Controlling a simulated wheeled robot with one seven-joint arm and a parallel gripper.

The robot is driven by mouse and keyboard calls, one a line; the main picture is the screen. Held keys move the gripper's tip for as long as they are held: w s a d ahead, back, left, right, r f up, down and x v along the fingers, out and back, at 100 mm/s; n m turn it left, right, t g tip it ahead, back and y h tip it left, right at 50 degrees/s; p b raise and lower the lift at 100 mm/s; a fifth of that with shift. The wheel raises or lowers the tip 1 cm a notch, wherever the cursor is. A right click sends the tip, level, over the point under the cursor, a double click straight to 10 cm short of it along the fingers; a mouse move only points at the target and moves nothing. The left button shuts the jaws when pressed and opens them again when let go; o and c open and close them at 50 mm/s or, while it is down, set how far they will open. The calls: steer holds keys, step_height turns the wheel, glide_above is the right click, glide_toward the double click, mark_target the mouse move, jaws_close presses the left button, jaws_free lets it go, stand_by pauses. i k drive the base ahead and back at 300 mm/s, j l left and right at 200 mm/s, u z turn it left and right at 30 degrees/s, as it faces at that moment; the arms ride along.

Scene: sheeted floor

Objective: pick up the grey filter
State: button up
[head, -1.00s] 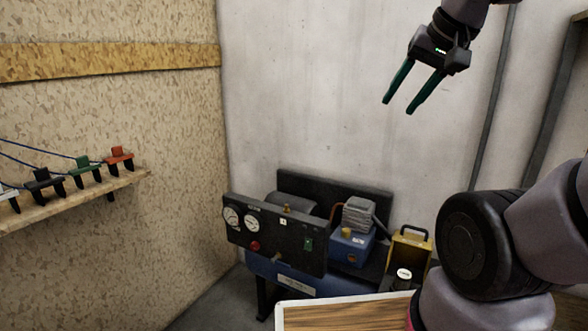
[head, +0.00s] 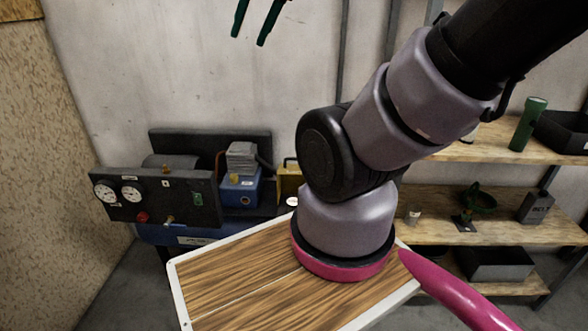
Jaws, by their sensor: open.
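I cannot make out for certain which thing is the grey filter. A small light grey cylinder (head: 413,217) stands on the middle shelf at the right, partly beside my arm; it is too small to identify. My gripper (head: 249,38) shows at the top of the head view, with only its two green fingers in frame. The fingers are apart with nothing between them, in front of the pale wall. They are well away from the shelves, and my arm covers part of the view there.
A compressor unit with a gauge panel (head: 156,198) and blue motor (head: 241,190) stands at the back left.

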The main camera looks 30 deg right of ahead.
mark_target(292, 202)
steer(key=l+z, duration=0.15)
steer(key=z, duration=0.3)
steer(key=l+z, duration=0.15)
steer(key=z, duration=0.25)
steer(key=l+z, duration=0.15)
steer(key=z, duration=0.3)
steer(key=i+l+z, duration=0.1)
steer(key=z, duration=0.35)
steer(key=i, duration=0.15)
